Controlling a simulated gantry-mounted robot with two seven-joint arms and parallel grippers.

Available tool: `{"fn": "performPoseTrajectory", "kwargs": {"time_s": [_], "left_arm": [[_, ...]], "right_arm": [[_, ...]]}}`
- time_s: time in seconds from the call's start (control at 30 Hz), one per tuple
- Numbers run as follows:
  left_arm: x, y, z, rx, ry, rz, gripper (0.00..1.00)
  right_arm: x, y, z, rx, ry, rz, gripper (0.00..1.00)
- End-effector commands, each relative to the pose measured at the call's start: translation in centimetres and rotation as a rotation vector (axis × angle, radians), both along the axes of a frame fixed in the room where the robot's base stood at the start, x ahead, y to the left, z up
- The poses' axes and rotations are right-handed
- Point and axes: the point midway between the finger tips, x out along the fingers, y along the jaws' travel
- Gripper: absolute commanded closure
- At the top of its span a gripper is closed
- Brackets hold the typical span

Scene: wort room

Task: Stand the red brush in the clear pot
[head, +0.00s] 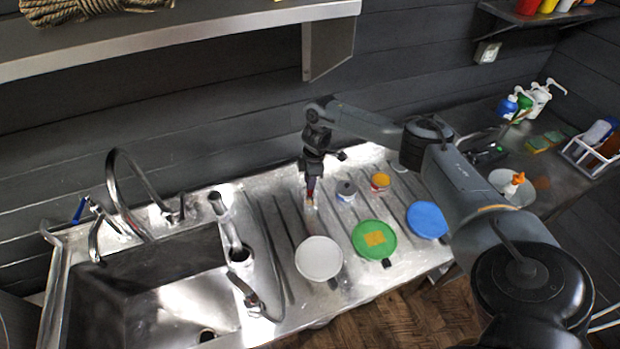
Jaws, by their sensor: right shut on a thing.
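My right gripper (313,178) points down over the ribbed steel drainboard. It is shut on a slim thing with a red part, which looks like the red brush (311,190). The thing hangs roughly upright, and its pale lower end is close above the drainboard or touching it; I cannot tell which. I cannot make out the clear pot with certainty in this view. A small grey-topped pot (346,190) with a blue band and an orange-yellow pot (380,181) stand just right of the gripper. My left gripper is not in view.
A white plate (319,259), a green plate (366,251) with a yellow sponge and a blue plate (427,220) lie along the drainboard's front. The sink (150,290) with its tall tap (122,180) is at left. A shelf (190,37) overhangs the back.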

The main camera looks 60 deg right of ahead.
Motion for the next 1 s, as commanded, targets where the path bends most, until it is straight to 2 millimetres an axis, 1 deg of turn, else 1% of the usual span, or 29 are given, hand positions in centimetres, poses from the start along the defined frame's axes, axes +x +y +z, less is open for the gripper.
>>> {"fn": "performPoseTrajectory", "kwargs": {"time_s": [0.37,0.4,0.57,0.6,0.87,1.0], "left_arm": [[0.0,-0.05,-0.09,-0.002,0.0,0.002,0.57],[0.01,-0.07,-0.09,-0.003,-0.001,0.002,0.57],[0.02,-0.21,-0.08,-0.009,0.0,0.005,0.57],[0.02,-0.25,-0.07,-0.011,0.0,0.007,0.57],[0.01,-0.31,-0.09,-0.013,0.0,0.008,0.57],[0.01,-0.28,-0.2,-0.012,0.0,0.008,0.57]], "right_arm": [[0.02,0.0,-0.23,0.0,0.0,0.0,1.0],[0.02,0.0,-0.23,0.0,0.0,0.0,0.76],[0.01,0.01,-0.23,0.0,0.0,0.0,0.52],[0.01,0.01,-0.23,0.0,0.0,0.0,0.5],[0.01,-0.01,-0.19,0.0,0.0,0.0,0.5],[0.02,-0.06,0.45,0.001,-0.002,-0.001,0.5]]}}
